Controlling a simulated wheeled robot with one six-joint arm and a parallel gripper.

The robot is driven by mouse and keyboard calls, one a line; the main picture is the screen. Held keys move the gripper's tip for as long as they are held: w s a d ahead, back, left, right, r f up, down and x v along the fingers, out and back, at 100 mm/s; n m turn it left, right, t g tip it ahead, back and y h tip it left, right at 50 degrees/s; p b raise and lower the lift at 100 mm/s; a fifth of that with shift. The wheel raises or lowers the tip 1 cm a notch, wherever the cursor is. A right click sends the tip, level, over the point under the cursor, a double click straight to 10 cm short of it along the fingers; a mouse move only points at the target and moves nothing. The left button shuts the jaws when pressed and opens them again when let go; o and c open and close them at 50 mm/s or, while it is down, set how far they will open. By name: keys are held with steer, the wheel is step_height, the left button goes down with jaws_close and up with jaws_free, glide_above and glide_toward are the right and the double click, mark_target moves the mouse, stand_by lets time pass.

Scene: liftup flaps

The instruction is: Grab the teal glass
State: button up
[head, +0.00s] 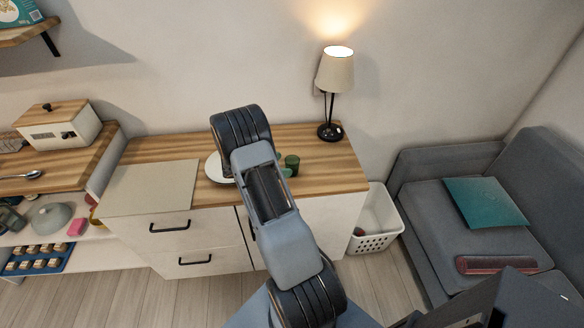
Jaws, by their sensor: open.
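A dark green-teal glass (292,161) stands upright on the wooden top of the white cabinet, just right of my arm. A small lighter teal piece (286,172) shows at its lower left, partly hidden by my arm; I cannot tell whether it is a separate thing. My arm rises from the bottom across the cabinet front, and its upper joint is in front of the countertop. My gripper is not visible, apparently hidden behind the arm.
A white plate (216,168) lies left of the arm, partly covered. A lit lamp (336,72) stands at the countertop's back right. A beige board (152,187) covers the left end. A white basket (376,222) and grey sofa (432,210) are at right.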

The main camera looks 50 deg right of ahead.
steer(key=shift+p+x, duration=0.6)
steer(key=shift+x, duration=1.95)
steer(key=shift+f, duration=0.1)
steer(key=shift+c, duration=0.2)
steer(key=c, duration=1)
